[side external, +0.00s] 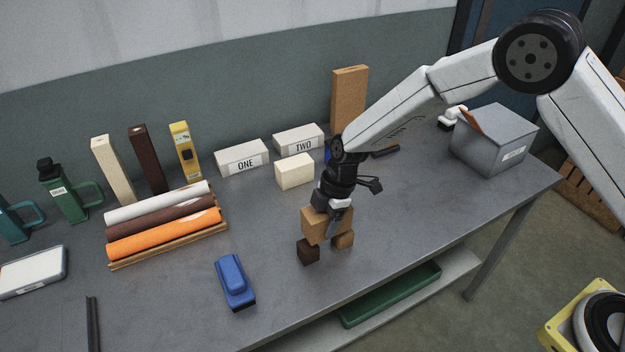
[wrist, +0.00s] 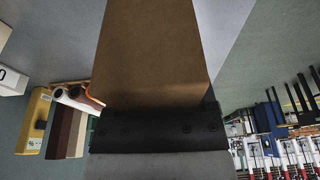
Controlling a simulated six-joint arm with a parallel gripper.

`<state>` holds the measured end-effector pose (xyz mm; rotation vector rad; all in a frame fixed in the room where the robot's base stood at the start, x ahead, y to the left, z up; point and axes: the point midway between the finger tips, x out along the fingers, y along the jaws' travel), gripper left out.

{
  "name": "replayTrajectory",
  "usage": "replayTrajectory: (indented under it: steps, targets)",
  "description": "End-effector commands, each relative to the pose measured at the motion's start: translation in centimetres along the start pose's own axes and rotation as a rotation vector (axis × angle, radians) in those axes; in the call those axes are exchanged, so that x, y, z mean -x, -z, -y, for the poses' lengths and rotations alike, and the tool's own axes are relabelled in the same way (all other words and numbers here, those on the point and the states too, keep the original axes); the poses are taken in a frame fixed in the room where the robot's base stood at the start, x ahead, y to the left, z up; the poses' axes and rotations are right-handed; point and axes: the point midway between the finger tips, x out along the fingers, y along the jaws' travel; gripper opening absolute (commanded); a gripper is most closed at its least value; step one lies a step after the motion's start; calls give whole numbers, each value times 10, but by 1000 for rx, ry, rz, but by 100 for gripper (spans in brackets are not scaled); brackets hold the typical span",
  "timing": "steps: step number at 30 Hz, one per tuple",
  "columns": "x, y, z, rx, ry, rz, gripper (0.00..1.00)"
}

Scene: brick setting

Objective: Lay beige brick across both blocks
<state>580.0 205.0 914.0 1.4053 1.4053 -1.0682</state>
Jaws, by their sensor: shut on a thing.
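A tan-beige brick (side external: 316,224) is held in my gripper (side external: 333,226), lying roughly level. In the wrist view the brick (wrist: 152,50) fills the upper middle, against the dark gripper part, and both blocks are hidden.
A cream block (side external: 294,172) and white blocks marked ONE (side external: 242,158) and TWO (side external: 298,140) stand behind. A grey box (side external: 495,140) is right. The table's front edge is close.

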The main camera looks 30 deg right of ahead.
Motion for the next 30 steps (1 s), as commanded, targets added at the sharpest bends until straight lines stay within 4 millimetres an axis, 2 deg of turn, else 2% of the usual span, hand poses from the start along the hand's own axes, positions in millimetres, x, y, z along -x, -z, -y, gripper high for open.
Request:
replayTrajectory:
  steps: [5,28,29,30]
  targets:
    - [-13,-4,0,-1,-2,0,0]
    - [-24,-6,0,0,-2,0,0]
    - [-24,-7,0,0,-1,0,76]
    - [-24,-7,0,0,-2,0,89]
